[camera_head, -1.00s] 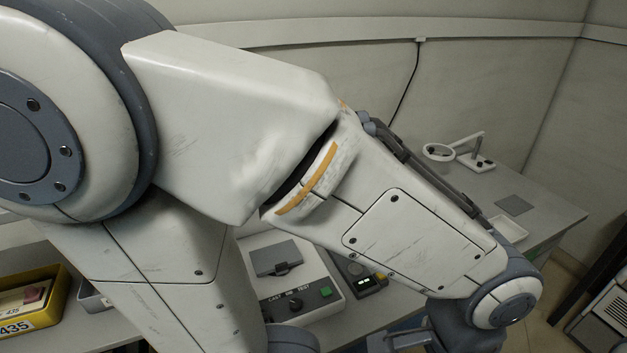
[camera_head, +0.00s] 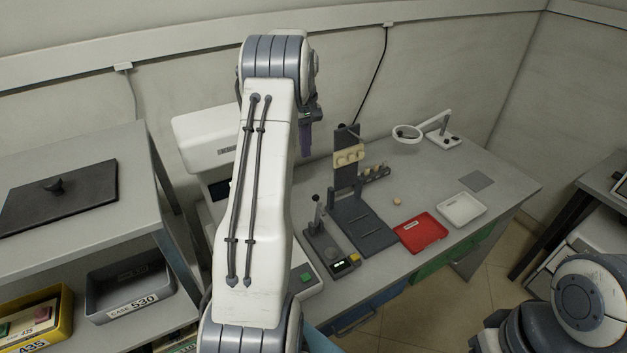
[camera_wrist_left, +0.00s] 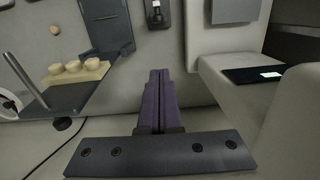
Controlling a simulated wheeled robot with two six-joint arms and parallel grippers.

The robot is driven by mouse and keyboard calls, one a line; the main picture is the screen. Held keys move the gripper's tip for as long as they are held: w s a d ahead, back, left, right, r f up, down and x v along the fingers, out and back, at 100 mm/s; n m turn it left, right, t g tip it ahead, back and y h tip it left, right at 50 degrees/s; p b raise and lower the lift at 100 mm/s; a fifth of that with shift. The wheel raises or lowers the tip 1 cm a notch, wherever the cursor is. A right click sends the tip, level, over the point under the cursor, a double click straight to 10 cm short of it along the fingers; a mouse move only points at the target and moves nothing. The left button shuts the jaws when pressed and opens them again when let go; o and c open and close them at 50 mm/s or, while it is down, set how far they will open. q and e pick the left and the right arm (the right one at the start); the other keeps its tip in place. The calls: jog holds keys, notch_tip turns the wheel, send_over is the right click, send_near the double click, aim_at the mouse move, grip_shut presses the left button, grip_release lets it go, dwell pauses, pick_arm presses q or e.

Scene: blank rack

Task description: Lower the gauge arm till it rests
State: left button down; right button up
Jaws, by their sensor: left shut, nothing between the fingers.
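The gauge (camera_head: 333,262) is a dark unit on the bench with a small lit display and a yellow part at its front. A grey post (camera_head: 317,212) stands up from it, slightly tilted; I cannot tell the gauge arm apart from this post. The gauge also shows at the top of the left wrist view (camera_wrist_left: 157,14), partly cut off. My left gripper (camera_head: 306,143) is above and behind the gauge, apart from it. Its purple fingers (camera_wrist_left: 158,98) are shut together and empty. My right gripper is out of view.
A dark rack (camera_head: 347,172) bearing cream blanks (camera_head: 348,156) stands right of my left gripper. A red tray (camera_head: 420,232), a white tray (camera_head: 461,209) and a magnifier lamp (camera_head: 407,133) are farther right. A shelf unit (camera_head: 145,160) is at left.

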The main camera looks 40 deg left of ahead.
pick_arm(q)
jog(key=s+d+f+p, duration=0.2)
jog(key=d+f+p, duration=0.2)
jog(key=f, duration=0.6)
jog(key=shift+f+p, duration=0.2)
jog(key=shift+p, duration=0.35)
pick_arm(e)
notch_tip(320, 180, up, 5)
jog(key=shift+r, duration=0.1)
